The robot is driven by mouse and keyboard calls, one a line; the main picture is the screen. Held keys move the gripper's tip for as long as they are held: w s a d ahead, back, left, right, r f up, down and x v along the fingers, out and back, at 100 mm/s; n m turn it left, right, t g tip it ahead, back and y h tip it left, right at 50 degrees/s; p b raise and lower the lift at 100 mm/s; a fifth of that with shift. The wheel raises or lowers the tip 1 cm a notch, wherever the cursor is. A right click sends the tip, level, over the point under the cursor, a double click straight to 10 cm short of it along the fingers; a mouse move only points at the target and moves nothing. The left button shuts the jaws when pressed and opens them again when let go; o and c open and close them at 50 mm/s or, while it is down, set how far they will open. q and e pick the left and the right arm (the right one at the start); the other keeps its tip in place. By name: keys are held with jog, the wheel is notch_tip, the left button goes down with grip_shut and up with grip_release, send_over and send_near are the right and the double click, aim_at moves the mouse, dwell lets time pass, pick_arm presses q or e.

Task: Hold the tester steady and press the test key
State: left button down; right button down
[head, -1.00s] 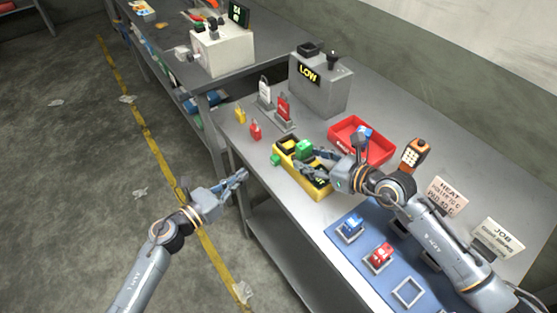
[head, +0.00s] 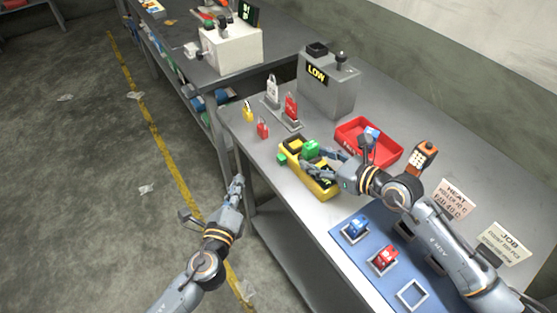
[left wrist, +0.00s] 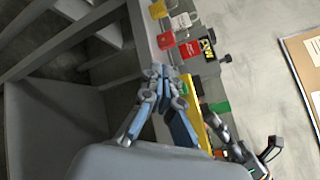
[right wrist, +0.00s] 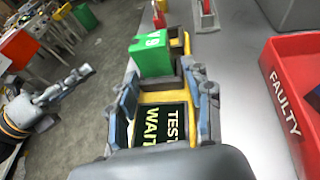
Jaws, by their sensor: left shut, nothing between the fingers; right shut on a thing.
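The yellow tester (head: 322,187) lies on the grey bench. In the right wrist view its dark screen (right wrist: 163,124) reads "TEST WAIT". A green block (right wrist: 152,55) marked with white characters sits in the tester beyond the screen; it also shows in the head view (head: 311,148). My right gripper (head: 322,165) is shut on the tester, one finger on each side of its body. My left gripper (head: 238,182) is shut and empty, off the bench's left edge and apart from the tester. I cannot make out which part is the test key.
A red tray (head: 392,163) marked "FAULTY" stands right of the tester. A grey box (head: 330,88) reading "LOW" stands behind. Red, white and yellow padlocks stand back left. A blue mat (head: 345,262) holds a blue and a red piece in front. A small green block (head: 282,159) sits at the tester's left end.

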aim_at(267, 176)
jog(key=shift+f, duration=0.1)
pick_arm(q)
jog(key=shift+w+d, duration=0.85)
jog(key=shift+d, duration=0.35)
jog(key=shift+w+d, duration=0.85)
jog(key=shift+d, duration=0.35)
jog(key=shift+w+d, duration=0.85)
jog(key=shift+d, duration=0.35)
jog(key=shift+w+d, duration=0.2)
jog(key=shift+d, duration=0.15)
jog(key=shift+w+d, duration=0.25)
jog(key=shift+d, duration=0.1)
jog(key=shift+s+a, duration=0.5)
jog(key=shift+a, duration=0.15)
